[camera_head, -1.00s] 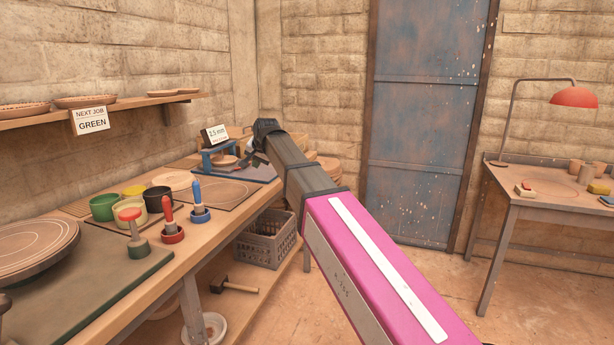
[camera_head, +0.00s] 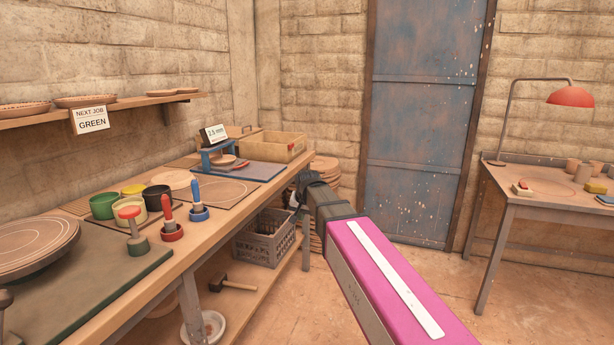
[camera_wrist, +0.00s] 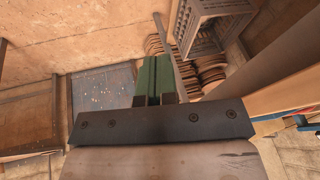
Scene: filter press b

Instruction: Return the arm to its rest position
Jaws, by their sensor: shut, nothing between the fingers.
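My gripper (camera_head: 297,200) is at the end of my magenta and grey arm, just off the right front edge of the workbench (camera_head: 175,262). In the wrist view its green fingers (camera_wrist: 154,80) are together with nothing between them. The arm reaches forward from the lower right of the head view. In the head view the fingertips are small and dark, partly hidden by the wrist.
The grey crate (camera_head: 262,238) sits on the lower shelf near the gripper. Stacked round boards (camera_head: 326,170) stand beyond. Stampers, cups and a blue press stand (camera_head: 215,153) are on the bench. Open floor lies right, before the lamp table (camera_head: 548,205).

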